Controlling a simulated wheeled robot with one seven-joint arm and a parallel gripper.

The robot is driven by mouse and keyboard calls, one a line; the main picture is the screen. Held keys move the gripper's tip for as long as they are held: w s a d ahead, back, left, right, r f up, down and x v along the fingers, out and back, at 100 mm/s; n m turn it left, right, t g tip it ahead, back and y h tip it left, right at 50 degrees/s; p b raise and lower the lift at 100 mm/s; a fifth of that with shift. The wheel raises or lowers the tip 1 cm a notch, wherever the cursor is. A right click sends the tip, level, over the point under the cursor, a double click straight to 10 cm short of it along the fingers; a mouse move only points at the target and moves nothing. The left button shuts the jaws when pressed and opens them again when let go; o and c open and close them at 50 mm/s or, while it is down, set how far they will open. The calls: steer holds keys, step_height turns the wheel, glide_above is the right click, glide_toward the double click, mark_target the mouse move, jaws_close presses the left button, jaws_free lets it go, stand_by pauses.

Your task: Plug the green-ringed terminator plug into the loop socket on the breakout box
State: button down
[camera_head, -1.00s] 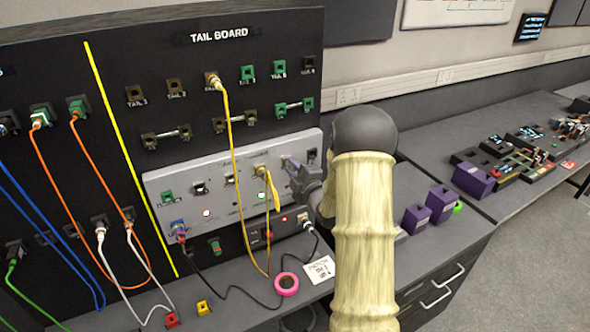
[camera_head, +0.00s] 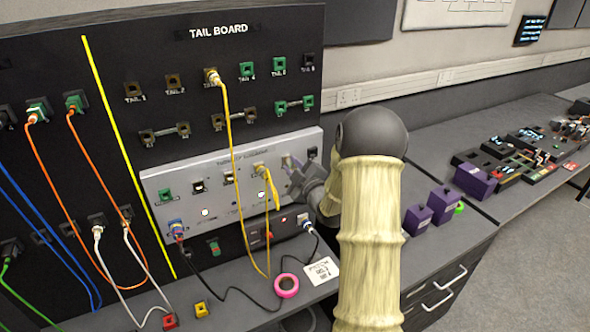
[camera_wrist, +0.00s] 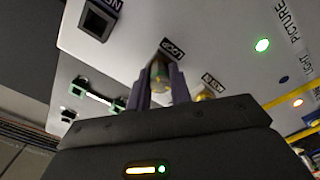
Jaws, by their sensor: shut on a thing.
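The breakout box (camera_head: 185,208) is a silver-grey panel on the lower part of the black tail board. My gripper (camera_head: 291,167) is at its upper right side. In the wrist view, my gripper (camera_wrist: 157,92) is shut on the terminator plug (camera_wrist: 160,74), a pale, brassy piece with a greenish tint, held between two purple-grey fingers. The plug's front end is at the panel by the LOOP label (camera_wrist: 172,49). The loop socket is hidden behind the plug, and I cannot tell how deep the plug sits in it.
A yellow cable's plug (camera_head: 260,172) sits in the socket left of my gripper; its brassy end (camera_wrist: 204,95) also shows in the wrist view. An empty dark socket (camera_wrist: 97,20) lies on the other side. A pink tape roll (camera_head: 287,286) and a note card (camera_head: 321,271) lie on the bench below.

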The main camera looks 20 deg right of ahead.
steer(key=shift+w+r+m, duration=0.15)
steer(key=shift+r+m, duration=0.15)
steer(key=m, duration=0.2)
steer(key=shift+m+b, duration=0.3)
steer(key=shift+m, duration=0.1)
steer(key=c, duration=1.2)
jaws_free()
steer(key=shift+w+f, duration=0.15)
steer(key=shift+f, duration=0.15)
